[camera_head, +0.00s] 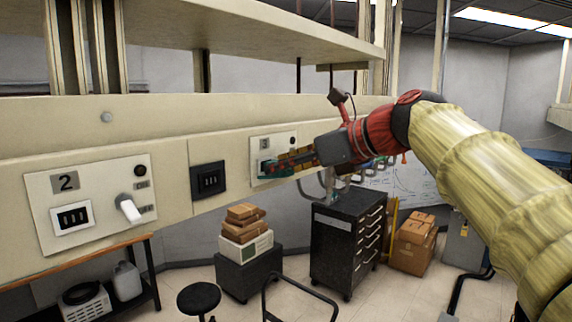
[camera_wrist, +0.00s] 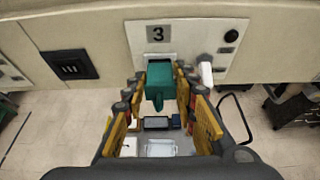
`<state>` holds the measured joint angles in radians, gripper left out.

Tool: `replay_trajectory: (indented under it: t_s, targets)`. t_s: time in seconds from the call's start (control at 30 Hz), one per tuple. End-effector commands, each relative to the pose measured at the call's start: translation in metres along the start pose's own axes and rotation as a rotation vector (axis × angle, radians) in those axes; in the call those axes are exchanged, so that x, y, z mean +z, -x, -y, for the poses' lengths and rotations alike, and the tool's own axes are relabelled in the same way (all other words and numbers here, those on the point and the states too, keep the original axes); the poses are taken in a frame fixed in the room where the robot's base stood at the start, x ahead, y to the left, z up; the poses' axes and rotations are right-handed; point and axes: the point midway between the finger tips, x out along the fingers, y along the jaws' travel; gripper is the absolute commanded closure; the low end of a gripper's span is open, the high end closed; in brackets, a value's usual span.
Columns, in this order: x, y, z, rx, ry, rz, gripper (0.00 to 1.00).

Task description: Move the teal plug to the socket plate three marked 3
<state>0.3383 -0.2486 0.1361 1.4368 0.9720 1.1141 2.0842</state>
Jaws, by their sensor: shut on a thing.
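The teal plug (camera_wrist: 160,78) is between the fingers of my gripper (camera_wrist: 162,100) in the wrist view, with its far end at or close to the plate marked 3. The socket plate three (camera_wrist: 222,62) carries a 3 label and a dark round knob, with a white lever beside the plug. In the head view my gripper (camera_head: 291,161) reaches to socket plate three (camera_head: 259,148), and the teal plug (camera_head: 268,168) shows at its tips. The plug covers the socket area, so I cannot tell whether it is seated.
Plate 2 (camera_head: 98,206) is at left with a socket and white lever. A black socket (camera_head: 208,180) sits between the plates. Below the panel are a black drawer cabinet (camera_head: 347,240), boxes (camera_head: 245,222) and a stool (camera_head: 199,299). A shelf (camera_head: 250,27) overhangs the panel.

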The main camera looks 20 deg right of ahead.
Motion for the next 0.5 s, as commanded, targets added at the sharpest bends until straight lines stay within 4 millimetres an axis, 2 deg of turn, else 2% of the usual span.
replay_trajectory:
  t_s: [0.5]
  targets:
    - [0.0035, -0.0076, 0.0001, -0.001, 0.0, 0.0, 0.98]
